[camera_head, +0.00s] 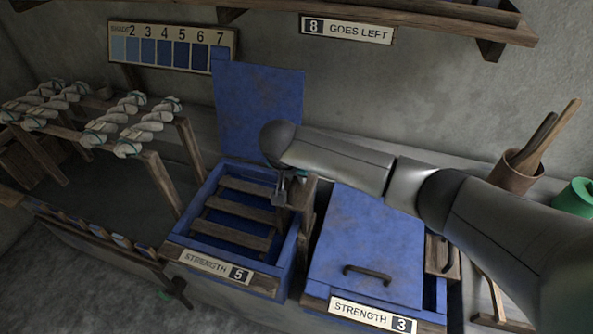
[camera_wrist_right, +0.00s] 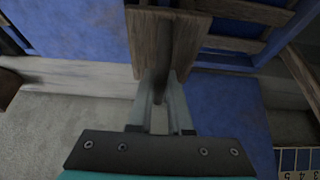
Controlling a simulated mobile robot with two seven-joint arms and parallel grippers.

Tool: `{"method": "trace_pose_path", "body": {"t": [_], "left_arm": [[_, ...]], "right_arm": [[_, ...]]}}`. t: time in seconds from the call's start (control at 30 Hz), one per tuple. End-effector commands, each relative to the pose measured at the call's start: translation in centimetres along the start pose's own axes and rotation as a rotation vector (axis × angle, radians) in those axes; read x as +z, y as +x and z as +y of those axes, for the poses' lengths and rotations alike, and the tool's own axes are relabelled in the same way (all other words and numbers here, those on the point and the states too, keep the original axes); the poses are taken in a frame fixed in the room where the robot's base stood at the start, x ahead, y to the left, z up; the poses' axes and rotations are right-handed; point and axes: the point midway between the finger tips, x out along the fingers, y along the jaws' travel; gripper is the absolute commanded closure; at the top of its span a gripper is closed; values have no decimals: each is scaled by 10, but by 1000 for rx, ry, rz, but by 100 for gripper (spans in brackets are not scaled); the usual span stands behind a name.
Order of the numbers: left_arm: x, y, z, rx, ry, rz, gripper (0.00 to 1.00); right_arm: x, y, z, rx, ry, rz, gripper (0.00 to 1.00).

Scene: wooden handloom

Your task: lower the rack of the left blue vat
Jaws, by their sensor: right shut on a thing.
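The left blue vat (camera_head: 185,240) has its lid (camera_head: 258,110) standing open against the wall and the label STRENGTH 5 on its front. Its rack (camera_head: 232,207) of wooden slats shows inside the vat. A wooden lever piece (camera_head: 304,193) stands at the vat's right side and also shows in the right wrist view (camera_wrist_right: 150,45). My right gripper (camera_head: 281,200) is at this piece. The gripped part is partly hidden in the head view. My left gripper is not in view.
The right blue vat (camera_head: 365,245), labelled STRENGTH 3, has its lid closed, with a similar wooden piece (camera_head: 442,257) at its right. Twisted yarn hanks (camera_head: 130,125) lie on a wooden frame at left. A pot (camera_head: 515,175) with sticks stands at right.

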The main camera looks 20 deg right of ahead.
Motion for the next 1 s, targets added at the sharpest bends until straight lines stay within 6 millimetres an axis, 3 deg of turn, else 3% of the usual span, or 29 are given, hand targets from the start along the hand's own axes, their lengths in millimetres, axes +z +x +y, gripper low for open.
{"method": "trace_pose_path", "body": {"t": [1.0], "left_arm": [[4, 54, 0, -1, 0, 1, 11]], "right_arm": [[50, 96, 2, 6, -2, -8, 100]]}}
